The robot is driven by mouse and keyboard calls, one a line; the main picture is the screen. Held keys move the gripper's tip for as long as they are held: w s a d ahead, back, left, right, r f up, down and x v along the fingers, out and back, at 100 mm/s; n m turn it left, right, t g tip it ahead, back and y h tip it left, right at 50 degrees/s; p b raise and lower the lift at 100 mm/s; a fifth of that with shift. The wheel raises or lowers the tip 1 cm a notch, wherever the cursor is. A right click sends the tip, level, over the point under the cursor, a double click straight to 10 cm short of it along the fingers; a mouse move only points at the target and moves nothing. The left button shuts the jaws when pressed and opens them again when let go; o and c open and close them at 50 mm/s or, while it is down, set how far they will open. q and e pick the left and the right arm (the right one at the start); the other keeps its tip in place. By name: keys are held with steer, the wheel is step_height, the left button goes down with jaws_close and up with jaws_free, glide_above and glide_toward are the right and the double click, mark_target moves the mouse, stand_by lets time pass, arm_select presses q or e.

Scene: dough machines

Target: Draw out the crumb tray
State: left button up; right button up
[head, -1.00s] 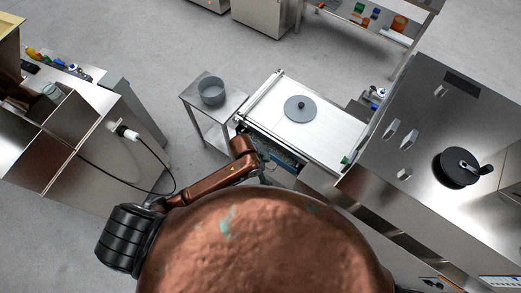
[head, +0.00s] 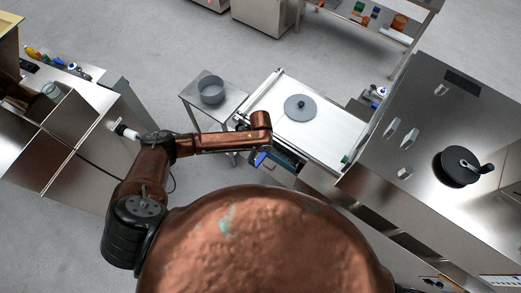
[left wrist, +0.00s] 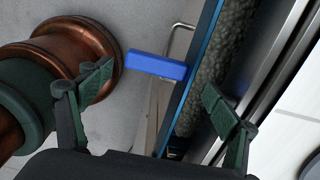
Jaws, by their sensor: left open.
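The crumb tray (left wrist: 226,46) shows in the left wrist view as a long blue-edged trough with dark grey grainy contents, running along a metal machine edge. A blue block-shaped handle (left wrist: 157,65) sticks out from its side. The handle also shows small in the head view (head: 262,158), at the near edge of the white-topped machine. My left gripper (left wrist: 158,80) is open, with a finger on each side of the handle in the picture; I cannot tell whether either touches it. In the head view my left wrist hides most of this gripper. My right gripper is not in view.
The white-topped machine (head: 325,128) carries a grey disc (head: 300,107). A small metal side table with a grey pot (head: 211,90) stands to its left. A steel machine (head: 430,130) stands at the right, steel bins at the left. Grey floor is free between.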

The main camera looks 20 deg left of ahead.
mark_target(261, 158)
arm_select(q)
steer(key=shift+f, duration=2.05)
